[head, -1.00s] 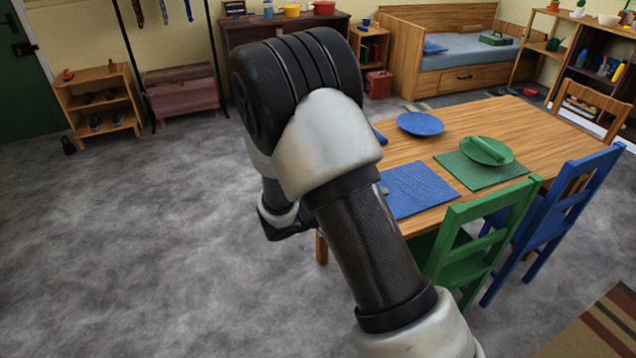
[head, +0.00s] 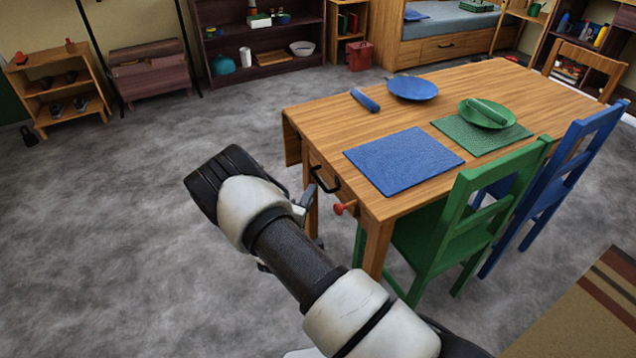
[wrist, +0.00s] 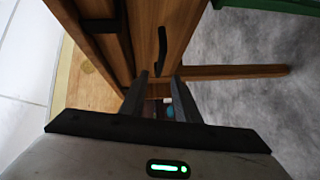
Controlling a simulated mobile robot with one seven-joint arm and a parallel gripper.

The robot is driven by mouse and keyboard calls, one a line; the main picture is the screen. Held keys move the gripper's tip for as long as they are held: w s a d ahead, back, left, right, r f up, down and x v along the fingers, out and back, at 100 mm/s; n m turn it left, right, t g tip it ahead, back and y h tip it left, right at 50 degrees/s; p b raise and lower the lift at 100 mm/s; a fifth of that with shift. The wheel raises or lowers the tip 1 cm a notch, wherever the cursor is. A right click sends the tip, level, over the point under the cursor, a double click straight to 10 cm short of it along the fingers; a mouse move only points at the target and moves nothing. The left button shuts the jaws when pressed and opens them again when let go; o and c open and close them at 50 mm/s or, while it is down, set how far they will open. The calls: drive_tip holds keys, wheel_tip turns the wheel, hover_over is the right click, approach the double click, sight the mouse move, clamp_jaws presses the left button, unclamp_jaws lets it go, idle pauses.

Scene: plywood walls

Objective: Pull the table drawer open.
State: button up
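The wooden table (head: 470,100) stands right of centre in the head view. Its near left end has a drawer front with a black bar handle (head: 325,180). The handle also shows in the wrist view (wrist: 161,50), beyond my fingertips. My gripper (wrist: 160,78) is open, with two dark fingers apart and nothing seen between them but the background. In the head view, my arm partly hides the gripper, which is close to the drawer end, a little below and left of the handle. The drawer looks shut. I cannot tell any contact with the handle.
A red knob (head: 345,207) sticks out by the table corner, near the handle. A blue mat (head: 403,160), a blue plate (head: 412,88) and a green plate (head: 487,113) lie on top. A green chair (head: 470,215) stands at the near side.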

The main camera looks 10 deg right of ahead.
sight(318, 178)
drive_tip(key=b+x, duration=0.2)
drive_tip(key=x, duration=0.8)
drive_tip(key=shift+c, duration=0.2)
clamp_jaws()
